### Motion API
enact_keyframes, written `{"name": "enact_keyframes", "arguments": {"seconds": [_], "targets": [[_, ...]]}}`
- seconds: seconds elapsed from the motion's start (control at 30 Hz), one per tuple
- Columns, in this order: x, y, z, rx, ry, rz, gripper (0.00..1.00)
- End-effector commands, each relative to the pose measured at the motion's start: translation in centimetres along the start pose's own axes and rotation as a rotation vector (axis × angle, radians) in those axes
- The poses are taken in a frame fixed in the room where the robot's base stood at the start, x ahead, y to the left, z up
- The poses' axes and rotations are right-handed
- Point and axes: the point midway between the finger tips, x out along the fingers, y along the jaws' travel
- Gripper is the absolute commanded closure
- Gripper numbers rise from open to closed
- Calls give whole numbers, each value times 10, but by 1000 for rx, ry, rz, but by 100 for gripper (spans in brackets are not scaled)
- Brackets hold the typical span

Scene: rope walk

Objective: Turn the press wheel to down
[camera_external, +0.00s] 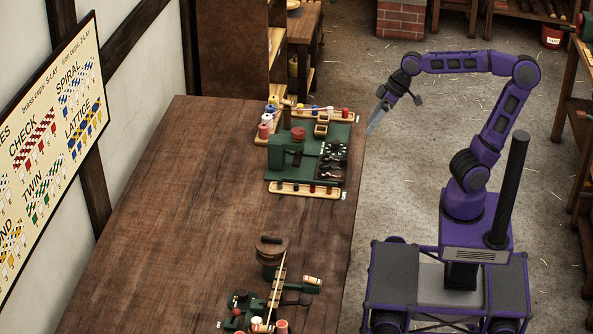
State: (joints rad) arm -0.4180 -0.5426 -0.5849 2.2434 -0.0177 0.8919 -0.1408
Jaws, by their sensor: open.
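My gripper (376,119) is open and empty. It hangs in the picture to the right of the green board, at the bench's right edge, apart from the wheel. The fingers point down and to the left. The gap between them is hard to make out.
Spools (265,131) and small yellow trays (321,130) crowd the board's far side. Dark tools (331,166) lie right of the machine. A long pale tray (305,190) lies in front. A second green device (270,262) stands nearer. The bench's left side (180,200) is clear.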

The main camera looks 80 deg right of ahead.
Motion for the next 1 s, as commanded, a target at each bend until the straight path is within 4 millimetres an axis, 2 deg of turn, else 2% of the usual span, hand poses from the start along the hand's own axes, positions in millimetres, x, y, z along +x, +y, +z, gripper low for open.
{"name": "enact_keyframes", "arguments": {"seconds": [0.03,0.2,0.4,0.6,0.83,0.9,1.0], "targets": [[12,13,-9,6,-8,-6,9],[35,66,-38,30,-21,25,9],[48,118,-61,34,-27,106,9],[49,148,-74,27,-25,176,9],[41,174,-90,4,-17,258,9],[33,178,-101,-21,-11,297,9],[17,171,-120,-68,-1,339,9]]}}
